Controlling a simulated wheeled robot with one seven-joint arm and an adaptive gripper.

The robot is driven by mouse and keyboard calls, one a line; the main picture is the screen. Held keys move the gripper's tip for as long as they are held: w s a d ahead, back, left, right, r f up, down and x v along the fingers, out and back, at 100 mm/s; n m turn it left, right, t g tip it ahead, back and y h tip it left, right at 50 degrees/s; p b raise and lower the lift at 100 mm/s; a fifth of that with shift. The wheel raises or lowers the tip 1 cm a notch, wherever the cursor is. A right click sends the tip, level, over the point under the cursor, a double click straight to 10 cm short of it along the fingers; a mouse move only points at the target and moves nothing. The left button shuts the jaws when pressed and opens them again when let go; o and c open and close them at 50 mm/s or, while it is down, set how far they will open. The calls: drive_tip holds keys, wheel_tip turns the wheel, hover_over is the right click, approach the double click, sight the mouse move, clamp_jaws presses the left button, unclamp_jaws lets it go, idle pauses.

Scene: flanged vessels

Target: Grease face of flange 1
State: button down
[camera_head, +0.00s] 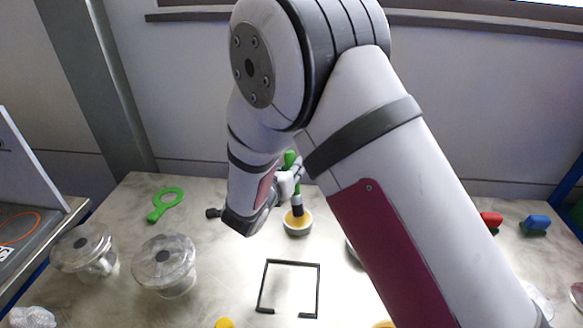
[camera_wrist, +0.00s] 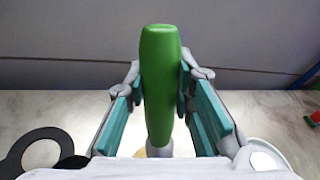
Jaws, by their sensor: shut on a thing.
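My gripper (camera_head: 287,184) is shut on the green handle of a brush-like tool (camera_head: 290,160). In the wrist view the green handle (camera_wrist: 160,85) stands upright between the two teal-padded fingers of the gripper (camera_wrist: 160,105). The tool's dark lower end (camera_head: 297,210) is at a small round pot (camera_head: 298,229) with a yellow top; I cannot tell if it touches. Two clear flanged vessels, one (camera_head: 84,248) at far left and one (camera_head: 164,264) beside it, stand on the table. No label shows which is flange 1. My arm hides part of the table.
A green ring-handled tool (camera_head: 164,204) lies at the back left. A thin black open frame (camera_head: 266,288) lies at the front middle. A red item (camera_head: 490,219) and a blue item (camera_head: 536,223) are at the right. Crumpled clear material (camera_head: 33,317) is at the front left.

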drive_tip(key=shift+f+b, duration=0.55)
drive_tip(key=shift+f, duration=0.2)
idle(2.2)
drive_tip(key=shift+r+p, duration=1.3)
drive_tip(key=shift+r, duration=2.35)
